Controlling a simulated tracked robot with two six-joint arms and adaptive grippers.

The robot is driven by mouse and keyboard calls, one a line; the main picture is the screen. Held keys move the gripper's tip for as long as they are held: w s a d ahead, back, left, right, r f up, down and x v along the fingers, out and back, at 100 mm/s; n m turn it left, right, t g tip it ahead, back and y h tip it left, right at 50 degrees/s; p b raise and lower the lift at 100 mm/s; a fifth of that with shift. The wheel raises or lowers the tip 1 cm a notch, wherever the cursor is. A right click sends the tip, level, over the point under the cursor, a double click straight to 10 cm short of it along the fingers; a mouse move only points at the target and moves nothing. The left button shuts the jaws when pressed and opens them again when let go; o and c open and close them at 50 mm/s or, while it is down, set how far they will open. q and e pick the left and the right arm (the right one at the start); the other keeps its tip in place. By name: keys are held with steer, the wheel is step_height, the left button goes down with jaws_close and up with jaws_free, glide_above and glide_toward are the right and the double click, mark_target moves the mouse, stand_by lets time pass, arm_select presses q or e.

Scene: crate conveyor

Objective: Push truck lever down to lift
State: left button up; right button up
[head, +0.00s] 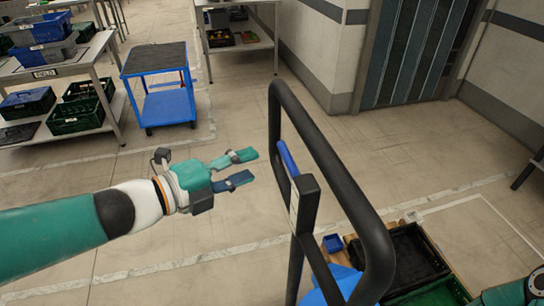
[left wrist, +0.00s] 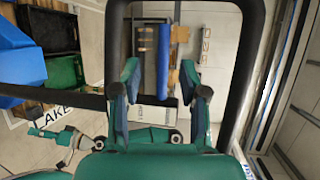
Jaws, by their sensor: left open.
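The truck's black handle loop (head: 335,175) stands upright right of centre in the head view. The blue lever (head: 287,158) is tilted inside the loop, by its dark post (head: 304,205). My left gripper (head: 247,167) is open and empty, left of the lever and apart from it. In the left wrist view, the blue lever (left wrist: 164,75) shows beyond the gap between the open fingers (left wrist: 160,85), framed by the loop (left wrist: 242,70).
A blue cart (head: 166,108) and a shelf table (head: 95,75) with crates stand at the back left. Floor between is clear.

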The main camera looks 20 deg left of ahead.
mark_target(290, 162)
arm_select(q)
steer(key=x, duration=0.7)
steer(key=shift+f+b, duration=0.1)
steer(key=shift+b, duration=0.2)
jaws_close()
